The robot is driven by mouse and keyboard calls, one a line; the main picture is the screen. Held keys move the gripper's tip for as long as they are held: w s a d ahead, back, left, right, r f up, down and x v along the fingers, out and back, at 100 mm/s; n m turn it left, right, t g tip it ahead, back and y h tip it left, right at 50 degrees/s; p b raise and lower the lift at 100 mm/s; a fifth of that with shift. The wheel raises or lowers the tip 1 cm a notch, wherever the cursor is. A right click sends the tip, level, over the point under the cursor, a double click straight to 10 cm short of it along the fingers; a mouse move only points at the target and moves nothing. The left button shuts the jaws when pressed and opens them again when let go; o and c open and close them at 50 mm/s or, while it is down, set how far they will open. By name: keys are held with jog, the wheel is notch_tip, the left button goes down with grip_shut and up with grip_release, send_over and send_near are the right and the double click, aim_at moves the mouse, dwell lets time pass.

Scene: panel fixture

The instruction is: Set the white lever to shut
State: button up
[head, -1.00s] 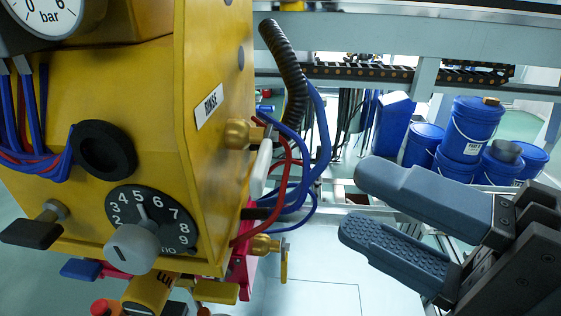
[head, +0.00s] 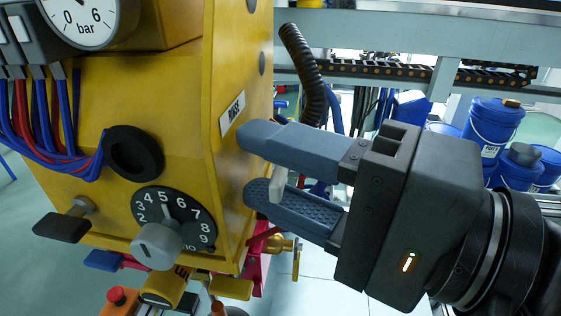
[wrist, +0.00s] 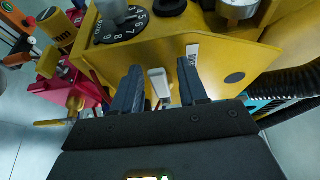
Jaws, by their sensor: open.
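The white lever (wrist: 159,83) is on the side face of the yellow panel box (wrist: 225,55), by the label plate. In the wrist view it lies between the two fingers of my gripper (wrist: 161,88), with a gap on each side. In the head view my gripper (head: 257,163) is open at the box's right side, its fingers one above the other. Only a pale part of the lever (head: 278,183) shows there between the fingers; the rest is hidden behind the upper finger. The label plate (head: 232,113) reads "RINSE".
The front face carries a numbered dial (head: 174,220), a black ring (head: 135,153), a black-handled valve (head: 63,226) and a pressure gauge (head: 82,18). A black corrugated hose (head: 303,70) and blue hoses hang behind the gripper. Blue buckets (head: 490,130) stand at the back right.

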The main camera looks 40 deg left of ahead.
grip_shut()
dwell(0.3)
jog(key=shift+f, duration=0.1)
